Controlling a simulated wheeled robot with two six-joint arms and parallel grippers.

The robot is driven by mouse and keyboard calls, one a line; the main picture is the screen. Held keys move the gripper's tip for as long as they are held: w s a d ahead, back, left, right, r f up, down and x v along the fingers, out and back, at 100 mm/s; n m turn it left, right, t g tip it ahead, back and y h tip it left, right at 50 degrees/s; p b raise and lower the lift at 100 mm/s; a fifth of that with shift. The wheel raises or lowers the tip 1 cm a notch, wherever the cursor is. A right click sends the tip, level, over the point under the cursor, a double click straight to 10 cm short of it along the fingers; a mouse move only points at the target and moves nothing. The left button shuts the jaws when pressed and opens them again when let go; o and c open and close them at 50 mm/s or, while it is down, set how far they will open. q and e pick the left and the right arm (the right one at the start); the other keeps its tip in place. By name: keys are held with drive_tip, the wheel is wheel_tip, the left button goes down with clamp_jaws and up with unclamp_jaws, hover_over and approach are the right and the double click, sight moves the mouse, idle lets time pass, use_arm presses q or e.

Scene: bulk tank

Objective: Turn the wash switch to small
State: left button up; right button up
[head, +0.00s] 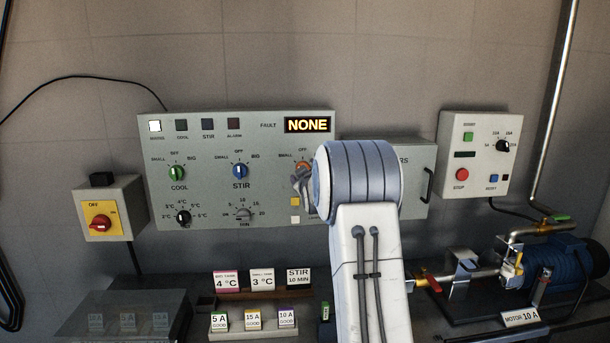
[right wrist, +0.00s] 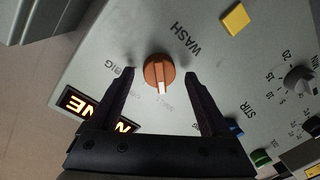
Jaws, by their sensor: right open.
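The wash switch is an orange knob (right wrist: 159,73) on the grey control panel, with the WASH label beside it in the right wrist view. Its white pointer is turned toward a faint label that appears to read SMALL. My right gripper (right wrist: 160,73) is open, its two black fingers on either side of the knob with a visible gap to each. In the head view the knob (head: 303,166) is partly hidden behind my right gripper and arm. My left gripper is not in view.
The panel also has a green COOL knob (head: 177,172), a blue STIR knob (head: 241,171) and a fault display (head: 308,125) reading NONE. A yellow square button (head: 295,202) sits below the wash switch. A box with a handle (head: 420,180) stands right of the panel.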

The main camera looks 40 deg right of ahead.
drive_tip(key=b+v, duration=0.2)
drive_tip(key=v, duration=0.8)
drive_tip(key=shift+b, duration=0.35)
drive_tip(key=shift+s+a, duration=0.1)
drive_tip(key=shift+a, duration=0.05)
drive_tip(key=w+a+f+n+g+y+p, duration=0.1)
drive_tip(key=a+f+y, duration=0.1)
drive_tip(key=a, duration=0.5)
drive_tip(key=a+f+g+y+p, duration=0.1)
drive_tip(key=a+f+y, duration=0.15)
drive_tip(key=a, duration=0.55)
drive_tip(key=s+a+f+n+g+y+p, duration=0.1)
drive_tip(key=s+a+f+g+y, duration=0.2)
drive_tip(key=a, duration=0.5)
drive_tip(key=s+a+f+g+y+p, duration=0.15)
drive_tip(key=s+a, duration=0.25)
drive_tip(key=a, duration=0.5)
drive_tip(key=s+a+f+n+g+y+p, duration=0.1)
drive_tip(key=s+a+f+g, duration=0.1)
drive_tip(key=s+a, duration=0.45)
drive_tip(key=s+a+f+n+g+y, duration=0.1)
drive_tip(key=s+a+f+g, duration=0.15)
drive_tip(key=s, duration=0.65)
drive_tip(key=s+a+f+n+g+h+p, duration=0.1)
drive_tip(key=s+g, duration=0.3)
drive_tip(key=s, duration=0.9)
drive_tip(key=shift+a+h, duration=0.3)
drive_tip(key=shift+a, duration=0.05)
drive_tip(key=shift+f, duration=0.15)
